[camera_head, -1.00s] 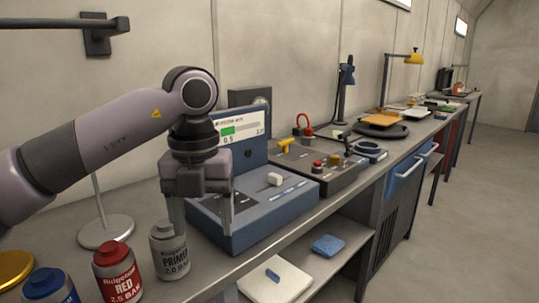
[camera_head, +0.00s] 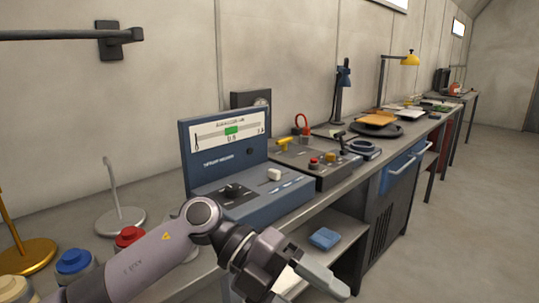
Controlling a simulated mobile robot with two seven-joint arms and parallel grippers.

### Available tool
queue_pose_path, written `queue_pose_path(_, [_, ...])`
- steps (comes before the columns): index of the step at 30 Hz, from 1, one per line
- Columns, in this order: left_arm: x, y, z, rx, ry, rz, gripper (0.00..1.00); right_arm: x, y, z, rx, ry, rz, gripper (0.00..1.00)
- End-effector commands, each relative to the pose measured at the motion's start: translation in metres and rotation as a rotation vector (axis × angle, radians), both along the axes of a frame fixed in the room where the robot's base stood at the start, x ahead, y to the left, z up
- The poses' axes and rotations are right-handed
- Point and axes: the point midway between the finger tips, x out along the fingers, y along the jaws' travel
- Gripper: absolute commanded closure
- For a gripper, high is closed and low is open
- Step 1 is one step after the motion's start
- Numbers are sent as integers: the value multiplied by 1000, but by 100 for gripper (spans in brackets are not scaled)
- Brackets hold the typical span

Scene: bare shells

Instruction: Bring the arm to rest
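My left arm comes in from the lower left and bends down in front of the bench. Its gripper (camera_head: 322,284) is low at the front edge, pointing to the lower right. Its fingers overlap in this view, so I cannot tell whether it is open or shut. I see nothing held at its visible tip. My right gripper is not in view.
A blue pressure device (camera_head: 255,190) with a display stands on the bench behind my arm. Cans with red (camera_head: 128,237) and blue (camera_head: 73,262) caps stand lower left, partly hidden. A silver stand (camera_head: 120,220) is behind them. A blue sponge-like block (camera_head: 324,238) lies on the lower shelf.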

Motion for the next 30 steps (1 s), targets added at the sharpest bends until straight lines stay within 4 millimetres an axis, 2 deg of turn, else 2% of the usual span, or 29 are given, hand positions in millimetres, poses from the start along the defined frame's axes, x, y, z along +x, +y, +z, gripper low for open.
queue_pose_path(4, [-8, -14, 17, -292, 168, 96, 31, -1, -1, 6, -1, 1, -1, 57])
queue_pose_path(8, [0, -11, 29, -513, 311, 236, 31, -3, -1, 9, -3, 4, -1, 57])
queue_pose_path(12, [19, 6, 30, -708, 469, 435, 31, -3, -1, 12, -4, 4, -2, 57])
queue_pose_path(16, [41, 32, 16, -840, 615, 659, 31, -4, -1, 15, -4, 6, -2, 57])
queue_pose_path(20, [60, 66, -14, -922, 760, 910, 31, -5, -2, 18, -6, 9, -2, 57])
queue_pose_path(24, [67, 108, -65, -942, 913, 1198, 31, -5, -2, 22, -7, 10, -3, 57])
queue_pose_path(28, [57, 149, -122, -900, 1051, 1472, 31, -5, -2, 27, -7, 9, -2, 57])
queue_pose_path(30, [44, 170, -155, -851, 1127, 1618, 31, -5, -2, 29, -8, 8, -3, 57])
